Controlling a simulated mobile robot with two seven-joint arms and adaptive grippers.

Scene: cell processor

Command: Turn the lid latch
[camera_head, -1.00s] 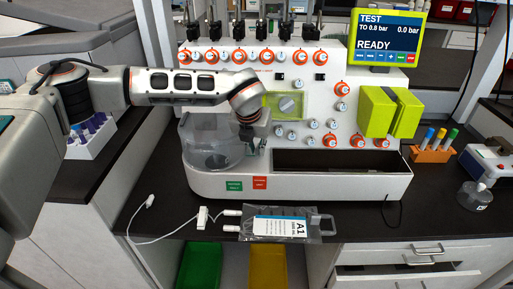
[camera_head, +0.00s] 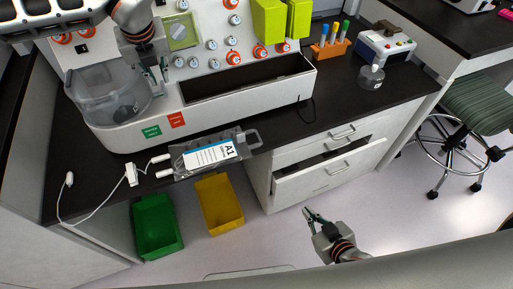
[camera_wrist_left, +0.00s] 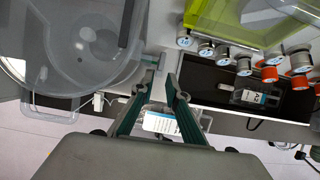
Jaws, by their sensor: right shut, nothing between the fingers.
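The clear round chamber (camera_head: 108,95) with its lid stands at the machine's left end. It fills the upper left of the left wrist view (camera_wrist_left: 70,45). A small grey part, seemingly the lid latch (camera_wrist_left: 150,61), shows at the chamber's right edge, just beyond the left fingertips; its exact angle is unclear. My left gripper (camera_head: 157,80) is beside the chamber's right side. In the left wrist view its fingers (camera_wrist_left: 157,86) are apart, with nothing clearly held. My right gripper (camera_head: 313,214) is shut and empty, low in front of the drawers.
The white machine (camera_head: 215,110) has knobs and an open dark trough. A bag labelled A1 (camera_head: 212,152) lies at the counter's front edge. A drawer (camera_head: 325,172) stands partly open. Green (camera_head: 155,225) and yellow (camera_head: 218,203) bins sit below.

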